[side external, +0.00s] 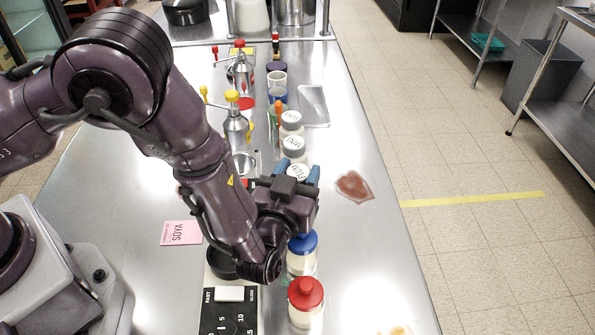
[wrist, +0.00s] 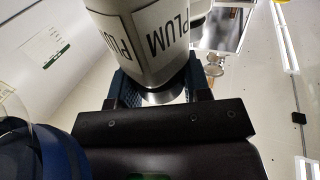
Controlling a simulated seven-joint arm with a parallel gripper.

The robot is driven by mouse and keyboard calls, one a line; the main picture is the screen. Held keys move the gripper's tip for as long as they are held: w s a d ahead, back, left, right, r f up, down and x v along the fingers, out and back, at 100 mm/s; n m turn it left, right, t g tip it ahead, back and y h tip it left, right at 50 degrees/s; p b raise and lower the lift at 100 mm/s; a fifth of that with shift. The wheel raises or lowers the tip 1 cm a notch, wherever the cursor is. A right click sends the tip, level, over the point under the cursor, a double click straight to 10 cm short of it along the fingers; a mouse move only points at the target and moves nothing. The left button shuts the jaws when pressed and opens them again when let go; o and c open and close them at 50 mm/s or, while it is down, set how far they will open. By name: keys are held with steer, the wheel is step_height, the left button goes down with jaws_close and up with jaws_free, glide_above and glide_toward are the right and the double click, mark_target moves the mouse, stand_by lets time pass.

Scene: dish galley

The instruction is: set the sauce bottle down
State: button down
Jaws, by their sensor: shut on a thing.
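The sauce bottle, a white bottle with PLUM in black on its label, is between my gripper's blue fingers in the wrist view (wrist: 160,40). My gripper (wrist: 162,88) is shut on it. In the side external view the bottle (side external: 297,172) shows only its upper part beside the blue fingers of my gripper (side external: 313,174); my wrist hides the rest. I cannot tell whether its base touches the steel counter (side external: 370,275). A pink card marked SOYA (side external: 181,233) lies on the counter to the left of my forearm.
Similar white bottles (side external: 294,148) stand in a row behind. A blue-lidded jar (side external: 302,245) and a red-lidded jar (side external: 306,292) stand in front, near my wrist. A black dial device (side external: 229,317) sits left of them. A reddish-brown patch (side external: 354,186) lies to the right.

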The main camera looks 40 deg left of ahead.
steer(key=shift+s+a+f, duration=0.1)
steer(key=shift+s+f, duration=0.1)
steer(key=shift+f, duration=0.55)
steer(key=shift+c, duration=2.4)
jaws_free()
steer(key=shift+r, duration=0.35)
step_height(320, 180, up, 3)
steer(key=shift+w, duration=0.15)
steer(key=s+a+r, duration=0.5)
steer(key=s+r, duration=0.5)
steer(key=s, duration=0.2)
steer(key=shift+s+r, duration=0.3)
steer(key=shift+s, duration=0.05)
